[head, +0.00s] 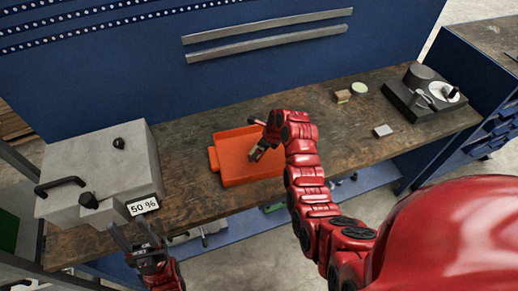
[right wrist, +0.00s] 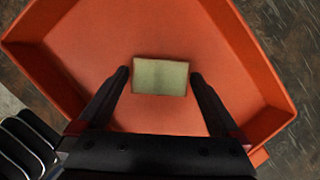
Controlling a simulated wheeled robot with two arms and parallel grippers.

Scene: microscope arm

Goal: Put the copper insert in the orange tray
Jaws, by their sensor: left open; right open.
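The orange tray (head: 232,172) lies on the workbench, and its floor and walls fill much of the right wrist view (right wrist: 80,50). A pale yellowish rectangular block (right wrist: 161,77) is in the tray. I cannot tell from its colour whether it is the copper insert. My right gripper (right wrist: 160,75) is open, with a finger on each side of the block and a small gap at each. In the head view my right gripper (head: 262,148) reaches down over the tray and hides part of it. My left gripper (head: 136,240) is open and empty at the bench's front edge.
A grey box (head: 95,170) with a 50 % display stands at left. A small brownish block (head: 343,96), a pale round disc (head: 359,89) and a grey block (head: 382,131) lie to the right. A dark fixture (head: 420,95) stands at far right. A blue panel rises behind.

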